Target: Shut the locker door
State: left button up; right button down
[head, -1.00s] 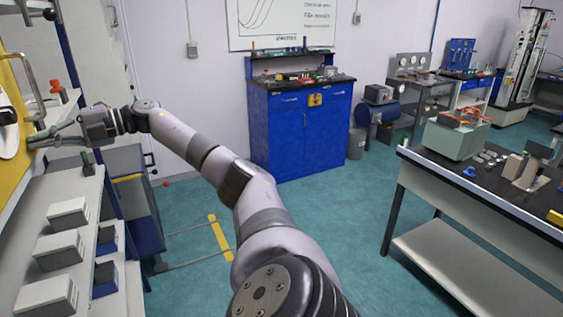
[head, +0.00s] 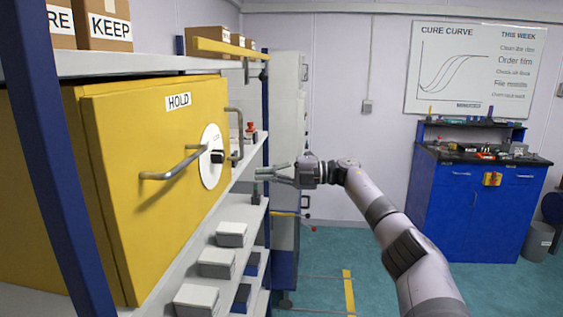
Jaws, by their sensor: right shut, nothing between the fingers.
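The yellow locker (head: 40,190) sits on a shelf at the left. Its yellow door (head: 150,235) carries a HOLD label, a round white dial plate (head: 212,140), a long grey lever handle (head: 170,172) and an upright bar handle (head: 237,135) near its right edge. The door looks closed or nearly so; I cannot tell whether it is flush or latched. My right gripper (head: 268,173) is to the right of the door, by the shelf's edge, apart from the handles in the picture. Its fingers point left, with nothing between them. My left gripper is out of view.
The shelf rack (head: 60,120) has a blue post in front of the locker. Cardboard boxes (head: 103,25) stand above, and grey boxes (head: 217,262) sit on lower shelves. A blue cabinet (head: 462,205) stands at the back right.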

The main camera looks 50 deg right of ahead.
pick_arm(q)
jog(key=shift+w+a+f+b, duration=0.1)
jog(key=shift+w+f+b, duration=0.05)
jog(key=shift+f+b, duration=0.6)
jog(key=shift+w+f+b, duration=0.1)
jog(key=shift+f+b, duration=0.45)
jog(key=shift+b, duration=0.4)
pick_arm(e)
jog(key=shift+s+d, duration=0.25)
jog(key=shift+d, duration=0.6)
jog(key=shift+s+d, duration=0.25)
jog(key=shift+d, duration=0.6)
jog(key=shift+s+d, duration=0.25)
jog(key=shift+d, duration=0.6)
